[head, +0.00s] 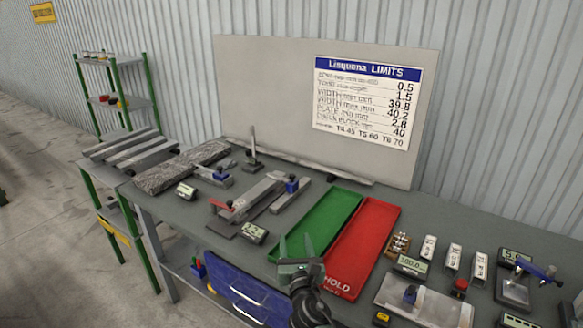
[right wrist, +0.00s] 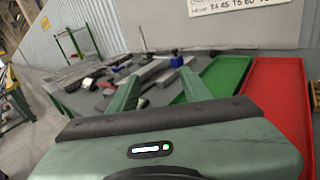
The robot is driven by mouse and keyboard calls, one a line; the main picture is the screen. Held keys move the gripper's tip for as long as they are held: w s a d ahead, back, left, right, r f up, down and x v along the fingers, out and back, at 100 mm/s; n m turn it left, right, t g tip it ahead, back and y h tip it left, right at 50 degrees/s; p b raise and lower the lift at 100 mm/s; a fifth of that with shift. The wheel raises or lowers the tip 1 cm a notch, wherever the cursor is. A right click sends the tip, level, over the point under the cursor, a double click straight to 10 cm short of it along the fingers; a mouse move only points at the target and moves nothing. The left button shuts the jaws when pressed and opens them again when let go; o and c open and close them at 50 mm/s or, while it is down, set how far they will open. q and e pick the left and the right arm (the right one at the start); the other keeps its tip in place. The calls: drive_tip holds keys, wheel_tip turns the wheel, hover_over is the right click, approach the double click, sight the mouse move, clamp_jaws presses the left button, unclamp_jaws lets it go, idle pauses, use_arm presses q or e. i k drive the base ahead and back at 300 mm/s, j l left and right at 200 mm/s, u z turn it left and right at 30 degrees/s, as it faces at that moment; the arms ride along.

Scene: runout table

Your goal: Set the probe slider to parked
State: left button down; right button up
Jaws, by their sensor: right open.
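My right gripper (head: 296,244) is open and empty. It is above the near end of the green tray, in front of the measuring fixtures; its spread fingers also show in the right wrist view (right wrist: 158,84). A long grey fixture (head: 250,200) behind it to the left carries a blue block (head: 291,184) and a red part (head: 221,206). The blue block also shows in the right wrist view (right wrist: 176,61). Another blue-topped piece (head: 220,174) sits further left. I cannot tell which of these is the probe slider, or its setting. My left gripper is not in view.
A green tray (head: 322,222) and a red tray (head: 364,245) lie right of the fixture. A small display (head: 253,233) stands in front of it. A thin upright post (head: 253,145) stands behind. Gauges and a metal plate (head: 440,306) crowd the right side.

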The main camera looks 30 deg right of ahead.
sight(293, 185)
drive_tip(key=i+l, duration=0.45)
drive_tip(key=i, duration=0.15)
drive_tip(key=i+l, duration=0.45)
drive_tip(key=i, duration=0.2)
